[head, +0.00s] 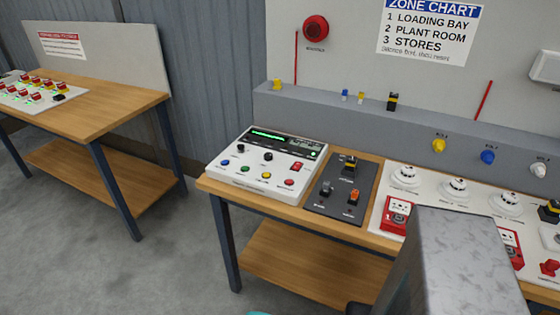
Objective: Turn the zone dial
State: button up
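A white control panel (247,185) sits on the left end of the near wooden bench. It has a green-lit display (268,134), a black knob (268,157), a red switch (296,167) and several coloured buttons. Beside it, a dark grey panel (330,205) carries a black knob with yellow (349,164), a grey control (327,188) and an orange control (354,197). The labels are too small to read, so I cannot tell which knob is the zone dial. My gripper is not identifiable in view; a grey part of my arm fills the lower right.
A zone chart (428,30) on the back board lists loading bay, plant room and stores. White detectors (404,177) and red call points (396,213) stand to the right, partly hidden by my arm. Another bench (115,105) stands left, with clear floor (90,260) between.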

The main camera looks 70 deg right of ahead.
aim_at(268, 156)
jog(key=u, duration=0.75)
jog(key=k, duration=0.15)
jog(key=z, duration=2.9)
jog(key=k, duration=1)
jog(key=z, duration=0.1)
jog(key=i, duration=0.75)
